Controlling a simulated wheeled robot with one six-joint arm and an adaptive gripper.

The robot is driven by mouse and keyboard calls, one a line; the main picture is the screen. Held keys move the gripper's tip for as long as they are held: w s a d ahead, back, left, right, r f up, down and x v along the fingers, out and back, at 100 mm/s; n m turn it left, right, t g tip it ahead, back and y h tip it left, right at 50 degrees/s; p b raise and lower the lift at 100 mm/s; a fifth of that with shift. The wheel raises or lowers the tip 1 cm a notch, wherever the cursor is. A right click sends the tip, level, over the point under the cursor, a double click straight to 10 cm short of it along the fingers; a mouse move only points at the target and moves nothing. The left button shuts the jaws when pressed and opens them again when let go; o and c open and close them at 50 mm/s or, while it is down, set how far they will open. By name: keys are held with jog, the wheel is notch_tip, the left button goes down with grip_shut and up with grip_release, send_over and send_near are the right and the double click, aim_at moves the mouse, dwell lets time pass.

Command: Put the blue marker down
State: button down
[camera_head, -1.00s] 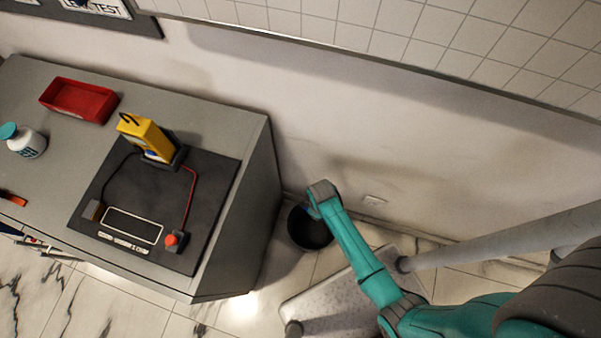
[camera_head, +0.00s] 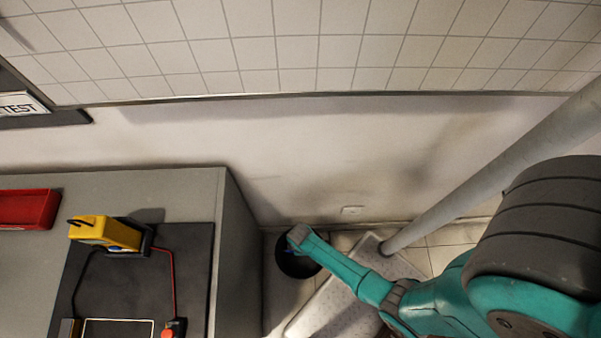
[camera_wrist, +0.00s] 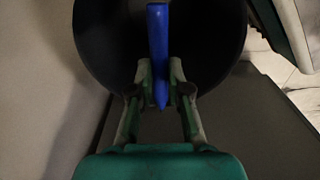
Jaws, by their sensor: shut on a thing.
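The blue marker (camera_wrist: 158,45) is held between the two fingers of my gripper (camera_wrist: 158,85) in the wrist view. Its tapered end points back toward my palm and its other end reaches out past the fingertips. Behind it is the dark round opening of a black bin (camera_wrist: 105,50). In the head view my gripper (camera_head: 292,249) is over the bin (camera_head: 294,268), which stands on the floor between the grey bench and my base. The marker is mostly hidden there by my wrist. I cannot tell how far above the bin it is.
The grey bench (camera_head: 190,190) stands left of the bin. It carries a red tray (camera_head: 28,208), a yellow meter (camera_head: 105,232) in a stand, and a dark mat (camera_head: 190,265) with leads and a red-topped part (camera_head: 173,328). The wall with a socket (camera_head: 352,210) is behind the bin.

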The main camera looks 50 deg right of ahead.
jog(key=shift+f, duration=1.35)
jog(key=c, duration=1)
grip_release()
jog(key=shift+c, duration=0.2)
jog(key=shift+r, duration=3.5)
